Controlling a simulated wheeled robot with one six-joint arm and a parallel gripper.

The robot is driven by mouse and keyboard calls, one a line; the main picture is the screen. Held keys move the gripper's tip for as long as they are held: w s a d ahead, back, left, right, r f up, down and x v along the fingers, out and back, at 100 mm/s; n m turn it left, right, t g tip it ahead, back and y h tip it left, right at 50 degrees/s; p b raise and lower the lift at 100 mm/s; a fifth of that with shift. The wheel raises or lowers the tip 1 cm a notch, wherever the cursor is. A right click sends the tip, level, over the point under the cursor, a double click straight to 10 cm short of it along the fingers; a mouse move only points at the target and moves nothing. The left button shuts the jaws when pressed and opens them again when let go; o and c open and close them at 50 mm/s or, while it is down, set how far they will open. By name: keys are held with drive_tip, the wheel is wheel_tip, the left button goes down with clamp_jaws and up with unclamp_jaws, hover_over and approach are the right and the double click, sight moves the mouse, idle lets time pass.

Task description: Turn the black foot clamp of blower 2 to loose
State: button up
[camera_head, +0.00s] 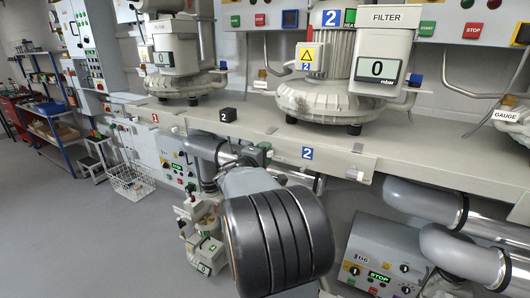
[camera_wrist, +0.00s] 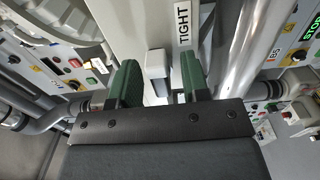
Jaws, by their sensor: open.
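Blower 2 (camera_head: 320,95) stands on the long beige bench, with blue "2" labels on its top and on the bench edge. Black feet (camera_head: 354,129) show under it. A small black block marked 2 (camera_head: 227,115) sits on the bench to its left. My gripper (camera_wrist: 160,78) is open in the wrist view, with one green finger on each side of a pale grey handle-like block (camera_wrist: 156,64). A TIGHT label (camera_wrist: 184,25) is just beyond it. I cannot tell whether the fingers touch the block, or whether it belongs to the black foot clamp. My arm covers much of the head view's centre.
The bench edge (camera_head: 335,158) runs across the middle. Grey pipes (camera_head: 425,200) and a control box with a green STOP display (camera_head: 375,262) lie below it at right. A wire basket (camera_head: 132,181) stands on the floor at left, where the floor is mostly free.

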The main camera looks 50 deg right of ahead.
drive_tip(key=shift+d, duration=0.25)
